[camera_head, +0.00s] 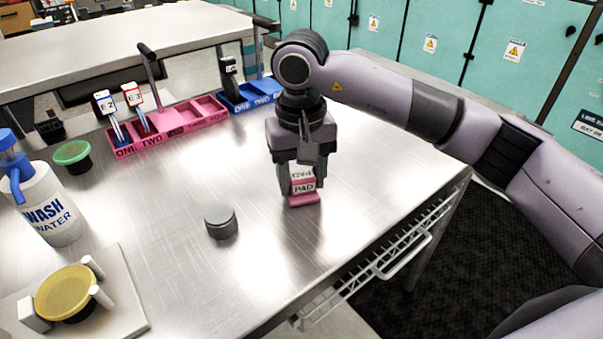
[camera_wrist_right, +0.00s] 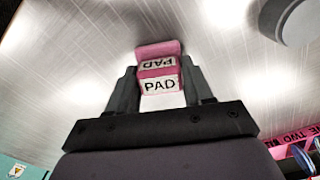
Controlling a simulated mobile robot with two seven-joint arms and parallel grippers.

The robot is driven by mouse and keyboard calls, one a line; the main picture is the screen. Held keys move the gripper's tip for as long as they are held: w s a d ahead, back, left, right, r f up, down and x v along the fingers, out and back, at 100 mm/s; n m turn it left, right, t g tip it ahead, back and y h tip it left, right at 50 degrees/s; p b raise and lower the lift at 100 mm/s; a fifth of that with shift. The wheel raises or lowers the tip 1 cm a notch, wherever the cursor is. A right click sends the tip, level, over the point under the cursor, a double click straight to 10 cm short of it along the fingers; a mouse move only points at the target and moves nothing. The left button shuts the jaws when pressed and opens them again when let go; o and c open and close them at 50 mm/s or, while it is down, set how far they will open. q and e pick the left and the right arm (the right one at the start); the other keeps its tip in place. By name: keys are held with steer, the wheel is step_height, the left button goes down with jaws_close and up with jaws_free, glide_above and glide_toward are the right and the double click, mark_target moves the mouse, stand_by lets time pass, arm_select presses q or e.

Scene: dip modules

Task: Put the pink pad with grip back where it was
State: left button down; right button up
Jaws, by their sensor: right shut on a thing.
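The pink pad (camera_head: 304,198) has a white grip block lettered "PAD" above its pink base. My right gripper (camera_head: 302,178) points down and is shut on this block. The pad is upright, low over the bare metal table; I cannot tell whether it touches. In the right wrist view the pad (camera_wrist_right: 159,84) sits between the two fingers. A pink tray (camera_head: 175,128) with several compartments, marked "ONE TWO" at its left end, stands further back to the left. Tools labelled "E 2" (camera_head: 107,104) and "E 3" (camera_head: 135,98) stand in its left part. My left gripper is not in view.
A grey round puck (camera_head: 221,223) lies left of the gripper. A blue tray (camera_head: 252,95) stands behind, right of the pink one. A wash bottle (camera_head: 50,208), a green-topped dish (camera_head: 72,154) and a yellow dish (camera_head: 67,291) are at left. The table's right edge is near.

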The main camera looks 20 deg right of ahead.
mark_target(301, 175)
steer(key=o, duration=0.9)
steer(key=shift+f, duration=0.1)
steer(key=shift+o, duration=0.2)
steer(key=shift+r, duration=0.4)
step_height(301, 175, up, 12)
steer(key=shift+f+p, duration=0.2)
steer(key=shift+p, duration=0.15)
